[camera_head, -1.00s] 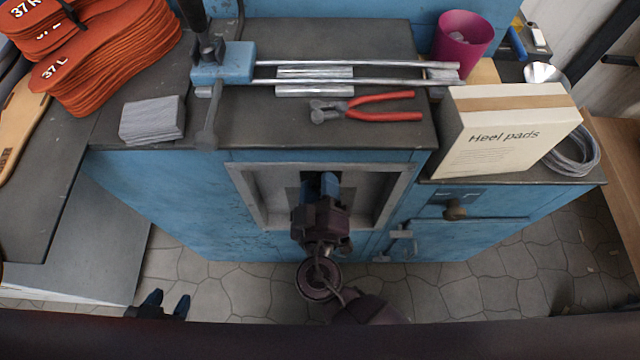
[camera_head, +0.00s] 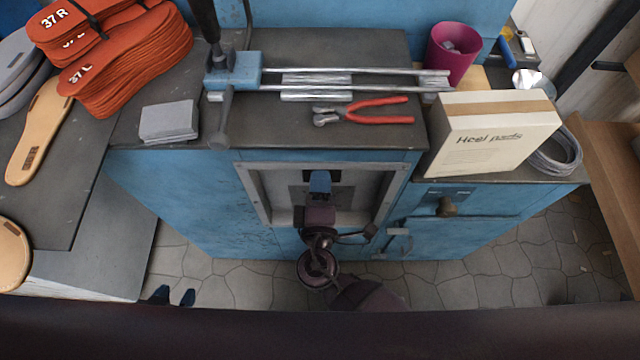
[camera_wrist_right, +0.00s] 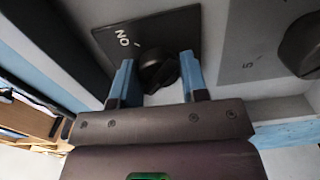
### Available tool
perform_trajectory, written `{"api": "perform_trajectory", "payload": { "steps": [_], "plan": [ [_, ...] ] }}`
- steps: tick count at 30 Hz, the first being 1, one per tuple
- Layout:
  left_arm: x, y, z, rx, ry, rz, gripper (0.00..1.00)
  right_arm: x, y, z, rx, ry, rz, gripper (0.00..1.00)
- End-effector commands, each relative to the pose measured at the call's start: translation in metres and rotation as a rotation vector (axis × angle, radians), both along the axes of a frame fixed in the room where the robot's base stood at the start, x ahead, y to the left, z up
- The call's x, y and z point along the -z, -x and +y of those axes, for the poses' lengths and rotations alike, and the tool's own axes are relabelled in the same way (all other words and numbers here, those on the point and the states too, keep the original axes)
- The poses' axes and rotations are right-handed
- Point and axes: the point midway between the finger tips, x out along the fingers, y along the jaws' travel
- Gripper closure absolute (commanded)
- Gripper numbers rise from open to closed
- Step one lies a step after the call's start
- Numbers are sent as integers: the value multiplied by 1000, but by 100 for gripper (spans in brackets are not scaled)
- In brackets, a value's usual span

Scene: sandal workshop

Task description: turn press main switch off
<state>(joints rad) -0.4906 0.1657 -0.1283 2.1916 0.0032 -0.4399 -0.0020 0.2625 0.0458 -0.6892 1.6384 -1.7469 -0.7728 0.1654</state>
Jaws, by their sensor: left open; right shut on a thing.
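In the head view my right gripper (camera_head: 320,180) reaches into the framed recess (camera_head: 255,195) on the blue press front and hides the knob. In the wrist view its blue fingers stand on either side of the knob, shut on it. I cannot tell which mark the knob points at. My left gripper (camera_head: 172,296) is open and empty, low over the floor at the lower left, partly cut off by a dark bar.
A second dark dial (camera_wrist_right: 306,45) on a grey plate is right of the switch. On the bench top are red pliers (camera_head: 370,108), a heel pads box (camera_head: 490,135), a pink cup (camera_head: 452,55) and orange soles (camera_head: 125,60).

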Motion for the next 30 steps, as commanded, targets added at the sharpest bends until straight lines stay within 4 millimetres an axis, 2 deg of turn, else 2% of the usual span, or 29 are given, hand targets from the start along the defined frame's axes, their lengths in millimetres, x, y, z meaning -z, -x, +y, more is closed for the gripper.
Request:
{"api": "perform_trajectory", "payload": {
  "steps": [7,20,21,24,30],
  "plan": [
    [-1,1,0,-4,2,1,57,0,0,0,0,61,-1,81],
    [-1,2,0,-4,2,1,57,1,0,-1,0,70,-1,81],
    [-1,2,0,-4,2,1,57,1,0,-1,0,70,-1,54],
    [-1,2,0,-4,2,0,57,1,0,-1,0,68,-1,39],
    [-3,1,0,-3,3,-4,57,1,0,0,0,66,0,37]
  ]
}}
